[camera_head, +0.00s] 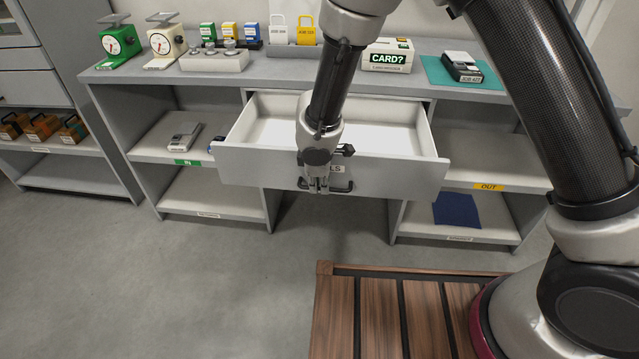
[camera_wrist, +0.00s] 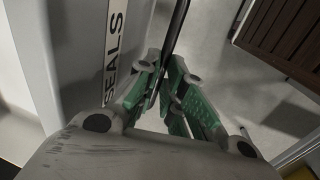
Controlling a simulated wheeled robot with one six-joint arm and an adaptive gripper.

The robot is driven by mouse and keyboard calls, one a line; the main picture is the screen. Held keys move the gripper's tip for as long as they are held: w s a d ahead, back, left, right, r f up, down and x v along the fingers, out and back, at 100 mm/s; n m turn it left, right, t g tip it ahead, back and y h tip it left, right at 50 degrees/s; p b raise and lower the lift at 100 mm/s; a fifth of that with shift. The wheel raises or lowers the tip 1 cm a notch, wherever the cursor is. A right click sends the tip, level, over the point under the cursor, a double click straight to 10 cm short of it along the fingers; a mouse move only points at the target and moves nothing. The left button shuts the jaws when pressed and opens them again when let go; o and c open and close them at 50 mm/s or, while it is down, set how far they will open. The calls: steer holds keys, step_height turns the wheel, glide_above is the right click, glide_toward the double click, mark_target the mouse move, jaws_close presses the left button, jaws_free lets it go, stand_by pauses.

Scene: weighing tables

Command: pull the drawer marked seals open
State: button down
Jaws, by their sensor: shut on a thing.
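The seals drawer (camera_head: 232,168) stands pulled out from under the counter in the head view, its pale inside empty. Its label (camera_wrist: 115,45) reads SEALS in the wrist view and is partly hidden by my gripper in the head view. My gripper (camera_head: 318,187) is at the middle of the drawer front. In the wrist view its green-padded fingers (camera_wrist: 172,97) are closed around the dark bar handle (camera_wrist: 177,28). The handle's ends (camera_head: 341,188) show beside the fingers in the head view.
The counter (camera_head: 270,72) holds green and cream scales, a weight block (camera_head: 214,62), a CARD? box (camera_head: 387,56) and a teal mat (camera_head: 436,70). Open shelves flank the drawer; a blue cloth (camera_head: 456,209) lies low right. The grey floor in front is clear at left.

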steer(key=c, duration=1.5)
jaws_free()
steer(key=r, duration=0.4)
steer(key=s+r, duration=0.1)
steer(key=r, duration=0.3)
steer(key=s+r, duration=0.1)
steer(key=r, duration=0.2)
steer(key=shift+s+r, duration=0.15)
steer(key=shift+r, duration=0.25)
steer(key=s+d+r+m, duration=0.5)
steer(key=d+r+m, duration=0.1)
steer(key=d, duration=0.8)
steer(key=s+d+r+m+t, duration=0.1)
steer(key=s+d+r+m, duration=0.4)
steer(key=d+r, duration=0.4)
steer(key=s+d+r+m+t, duration=0.1)
steer(key=s+d+r+m, duration=0.5)
steer(key=d, duration=1.2)
steer(key=shift+s+d+r+m, duration=0.3)
steer(key=shift+s+d+r, duration=0.1)
steer(key=shift+s+r, duration=0.2)
